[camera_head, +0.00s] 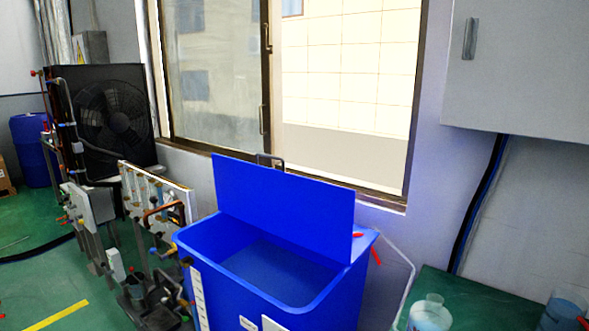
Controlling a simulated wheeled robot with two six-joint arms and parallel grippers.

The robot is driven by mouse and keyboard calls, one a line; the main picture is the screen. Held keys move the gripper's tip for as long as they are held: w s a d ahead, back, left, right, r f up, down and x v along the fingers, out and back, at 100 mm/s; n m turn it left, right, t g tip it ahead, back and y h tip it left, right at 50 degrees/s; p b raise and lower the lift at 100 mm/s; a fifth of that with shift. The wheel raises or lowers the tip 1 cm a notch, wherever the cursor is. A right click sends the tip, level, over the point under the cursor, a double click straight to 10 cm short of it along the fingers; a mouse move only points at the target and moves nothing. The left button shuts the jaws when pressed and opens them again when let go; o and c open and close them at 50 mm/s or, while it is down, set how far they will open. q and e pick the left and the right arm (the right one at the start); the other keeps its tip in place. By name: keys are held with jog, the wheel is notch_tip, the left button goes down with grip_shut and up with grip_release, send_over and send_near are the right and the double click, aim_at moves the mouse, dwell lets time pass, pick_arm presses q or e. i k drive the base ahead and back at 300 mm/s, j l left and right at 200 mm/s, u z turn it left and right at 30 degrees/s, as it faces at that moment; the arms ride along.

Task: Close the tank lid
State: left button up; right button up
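The blue tank (191,242) stands in front of me, low in the middle of the head view, below the window. Its lid (282,208) is a flat blue panel that stands raised and nearly upright along the tank's back edge. The tank's opening is uncovered, and its inside shows. A dark handle-like loop (270,158) shows behind the lid's top edge. Neither of my grippers is in view.
Pipes and gauge panels (158,200) crowd the left side of the tank. A large black fan unit (112,115) stands further left. Clear containers (430,312) stand on a green surface (470,300) at the right. A grey wall cabinet (525,70) hangs at the upper right.

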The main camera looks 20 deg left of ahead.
aim_at(317, 216)
jog(key=i+j, duration=0.2)
jog(key=j, duration=0.25)
jog(key=i+j, duration=0.2)
jog(key=j, duration=0.3)
jog(key=i+j, duration=0.2)
jog(key=j, duration=0.25)
jog(key=i+j, duration=0.2)
jog(key=j, duration=0.3)
jog(key=i+j, duration=0.2)
jog(key=j, duration=0.25)
jog(key=i+j, duration=0.2)
jog(key=j, duration=0.3)
jog(key=i+j, duration=0.2)
jog(key=j, duration=0.25)
jog(key=i+j, duration=0.2)
jog(key=j, duration=0.3)
jog(key=i+j+z, duration=0.1)
jog(key=j+z, duration=0.3)
jog(key=i+j+z, duration=0.1)
jog(key=j+z, duration=0.65)
jog(key=l, duration=0.1)
